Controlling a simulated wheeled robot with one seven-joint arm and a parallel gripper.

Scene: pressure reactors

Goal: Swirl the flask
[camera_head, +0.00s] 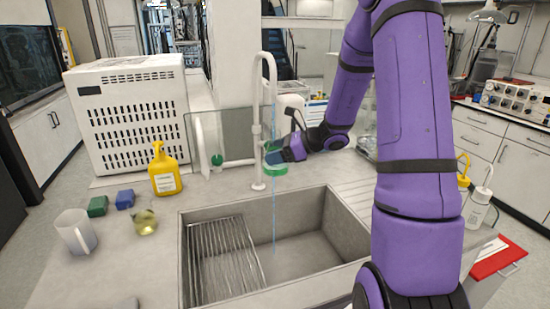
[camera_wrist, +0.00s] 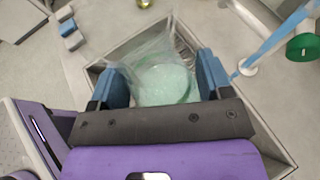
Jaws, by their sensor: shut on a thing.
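The flask (camera_wrist: 165,80) is clear with pale green liquid in it. In the wrist view it sits between the two blue fingertips of my gripper (camera_wrist: 160,85), which is shut on it. In the head view my gripper (camera_head: 283,156) holds the flask (camera_head: 276,170) above the sink, beside the tall white faucet (camera_head: 257,130). Only the green lower part of the flask shows clearly there; the fingers hide part of it. I cannot tell exactly how far it is tilted.
A thin blue water stream (camera_head: 274,215) falls into the steel sink (camera_head: 310,250) near the flask. To the left stand a yellow bottle (camera_head: 165,175), a small yellow-liquid flask (camera_head: 145,222), a beaker (camera_head: 76,232), and green (camera_head: 97,207) and blue (camera_head: 125,199) blocks. A green knob (camera_head: 217,160) is behind the sink.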

